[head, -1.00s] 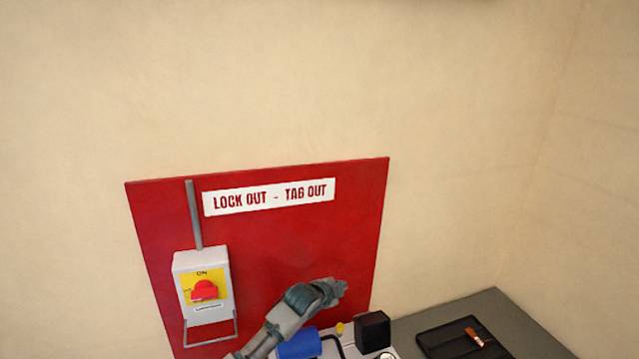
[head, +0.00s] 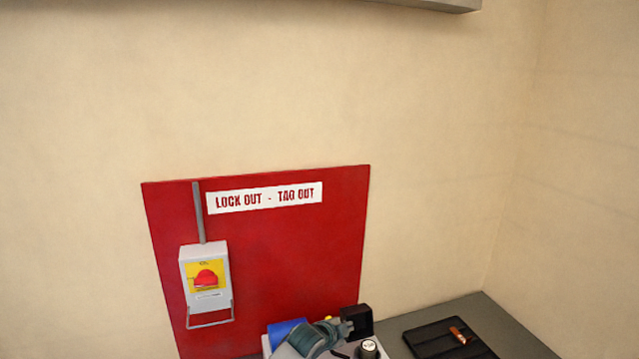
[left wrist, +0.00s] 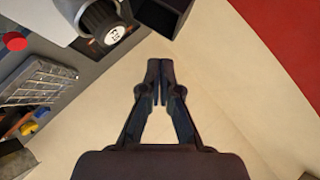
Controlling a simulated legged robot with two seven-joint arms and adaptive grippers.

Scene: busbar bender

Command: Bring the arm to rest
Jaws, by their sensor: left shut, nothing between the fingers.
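My left gripper (head: 345,328) is low in the head view, in front of the bender machine and beside its black box. In the left wrist view the left gripper (left wrist: 158,82) has its two fingers together, with nothing between them. The fingers point toward the pale wall and the machine's edge. My right gripper is in neither view.
A red lock-out board (head: 290,250) on the wall carries a grey switch box (head: 205,285) with a red knob. The machine has a blue part (head: 287,331), a black box (head: 358,319) and a dial (head: 369,349). A black tray (head: 428,337) lies on the grey bench at right.

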